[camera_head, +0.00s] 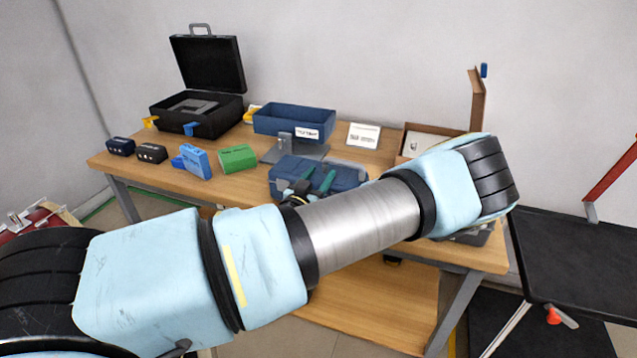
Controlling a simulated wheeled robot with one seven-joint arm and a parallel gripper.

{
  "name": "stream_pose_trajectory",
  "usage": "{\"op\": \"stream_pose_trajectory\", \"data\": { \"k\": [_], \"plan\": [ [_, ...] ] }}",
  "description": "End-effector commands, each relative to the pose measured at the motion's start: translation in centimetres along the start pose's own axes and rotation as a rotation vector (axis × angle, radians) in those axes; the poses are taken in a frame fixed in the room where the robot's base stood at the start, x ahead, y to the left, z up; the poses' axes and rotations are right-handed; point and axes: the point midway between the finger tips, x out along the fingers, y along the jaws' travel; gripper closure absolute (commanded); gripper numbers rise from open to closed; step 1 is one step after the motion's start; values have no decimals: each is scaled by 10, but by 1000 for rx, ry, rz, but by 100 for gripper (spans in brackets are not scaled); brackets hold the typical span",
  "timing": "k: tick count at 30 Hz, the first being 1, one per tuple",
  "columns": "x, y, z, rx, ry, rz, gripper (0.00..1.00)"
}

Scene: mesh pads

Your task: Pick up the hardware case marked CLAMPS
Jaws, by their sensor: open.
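Several small cases stand in a row on the left half of the wooden workbench (225,185): a dark navy one (120,147), a black one (152,153), a bright blue one (194,160) and a green one (238,158). Their markings are too small to read, so I cannot tell which is marked CLAMPS. My arm crosses the front of the view from lower left to right and hides part of the bench. My gripper cannot be made out.
An open black case (205,122) stands at the back left. A blue bin (293,121) with a label is behind the row. A blue toolbox (350,178) with green-handled items is partly behind my arm. An open cardboard box (414,148) stands right. A black table (575,255) is far right.

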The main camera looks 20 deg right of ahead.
Motion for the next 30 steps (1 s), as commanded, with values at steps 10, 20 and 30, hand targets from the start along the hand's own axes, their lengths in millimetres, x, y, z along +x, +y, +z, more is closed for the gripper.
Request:
{"op": "stream_pose_trajectory", "data": {
  "k": [10,20,30],
  "plan": [
    [40,1,1,1,0,1,45],
    [40,1,2,0,0,-1,57],
    [40,1,2,0,0,-1,96]
  ]
}}
